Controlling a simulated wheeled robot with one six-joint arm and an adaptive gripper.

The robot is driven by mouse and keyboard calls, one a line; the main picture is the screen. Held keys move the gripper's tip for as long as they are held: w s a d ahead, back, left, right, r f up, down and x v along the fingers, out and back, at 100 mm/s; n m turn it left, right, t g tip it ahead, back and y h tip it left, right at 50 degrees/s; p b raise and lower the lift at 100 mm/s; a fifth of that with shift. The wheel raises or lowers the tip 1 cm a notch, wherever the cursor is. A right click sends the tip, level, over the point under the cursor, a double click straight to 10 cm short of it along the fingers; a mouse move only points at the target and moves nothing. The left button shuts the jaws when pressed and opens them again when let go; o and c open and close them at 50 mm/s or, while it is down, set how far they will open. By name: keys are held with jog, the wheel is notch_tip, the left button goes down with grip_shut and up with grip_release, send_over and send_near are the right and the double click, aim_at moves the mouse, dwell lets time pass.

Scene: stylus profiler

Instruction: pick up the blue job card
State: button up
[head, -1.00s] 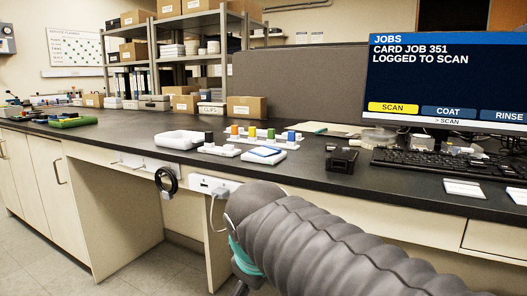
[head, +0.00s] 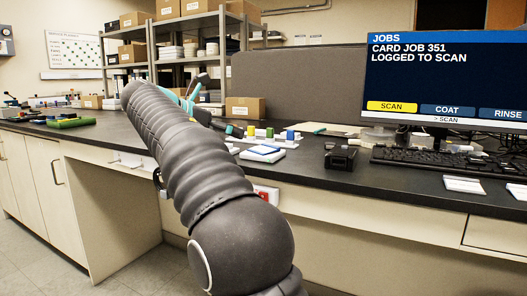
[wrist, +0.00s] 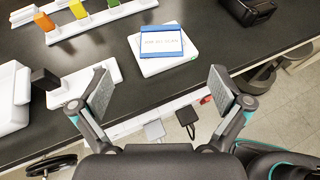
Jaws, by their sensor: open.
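The blue job card (wrist: 161,41) has a pale printed face and blue edges. It lies flat on a white square tray (wrist: 148,67) on the dark bench; the card also shows in the head view (head: 265,150). My gripper (wrist: 161,91) is open and empty, its two pads wide apart. In the wrist view it is on the near side of the card, with the card ahead between the lines of the fingers and apart from them. In the head view my arm reaches over the bench and partly hides the gripper (head: 196,95).
Orange, yellow and green blocks (wrist: 79,9) stand in a white rack beside the tray. A dark block (wrist: 44,79) stands on a white base at left. A black box (head: 340,158) and a keyboard (head: 435,163) are to the right. The bench's front edge is close.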

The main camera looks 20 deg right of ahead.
jog(key=b, duration=0.2)
send_near(270, 146)
jog(key=d, duration=0.1)
jog(key=w+d, duration=0.1)
jog(key=shift+w+d+f, duration=0.2)
jog(key=shift+d+f, duration=0.05)
jog(key=shift+f, duration=0.15)
jog(key=shift+b+x, duration=0.4)
jog(key=shift+x, duration=2.25)
jog(key=shift+s+f, duration=0.1)
jog(key=shift+f, duration=0.05)
jog(key=c, duration=0.8)
